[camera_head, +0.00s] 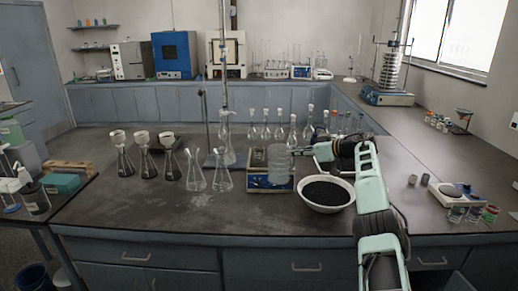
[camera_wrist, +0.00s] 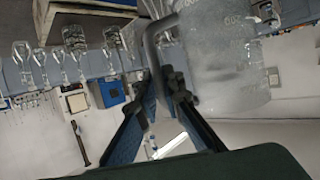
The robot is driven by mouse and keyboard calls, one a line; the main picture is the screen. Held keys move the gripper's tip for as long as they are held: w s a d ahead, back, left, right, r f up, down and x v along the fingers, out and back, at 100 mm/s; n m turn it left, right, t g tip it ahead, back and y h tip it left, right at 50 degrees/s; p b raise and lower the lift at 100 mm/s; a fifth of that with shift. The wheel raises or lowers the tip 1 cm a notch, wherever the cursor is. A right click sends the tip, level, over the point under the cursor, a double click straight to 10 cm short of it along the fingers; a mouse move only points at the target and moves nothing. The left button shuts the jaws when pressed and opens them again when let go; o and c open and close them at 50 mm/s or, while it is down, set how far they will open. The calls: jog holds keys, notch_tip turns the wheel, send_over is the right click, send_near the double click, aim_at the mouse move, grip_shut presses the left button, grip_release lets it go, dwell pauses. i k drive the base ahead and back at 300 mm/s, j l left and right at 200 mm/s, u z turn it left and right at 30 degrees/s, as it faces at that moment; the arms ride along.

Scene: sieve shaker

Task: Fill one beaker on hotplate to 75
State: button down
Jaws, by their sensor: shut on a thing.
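A clear beaker (camera_head: 279,165) shows over the blue hotplate (camera_head: 268,188) near the middle of the bench. In the wrist view the beaker (camera_wrist: 222,62) is large and close, with white graduations and a handle (camera_wrist: 160,40). My gripper (camera_head: 316,152) reaches it from the right and is shut on the handle, with its fingers (camera_wrist: 165,82) near together. I cannot tell whether the beaker touches the hotplate. Another glass shape shows just behind and left of it, partly hidden. No liquid level can be made out.
A white bowl (camera_head: 327,208) of black grains stands right of the hotplate, below my arm. Two clear flasks (camera_head: 222,180) and several dark-filled flasks (camera_head: 146,163) stand to the left. A row of glassware (camera_head: 265,131) is behind.

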aim_at(258, 158)
jog(key=i, duration=1.5)
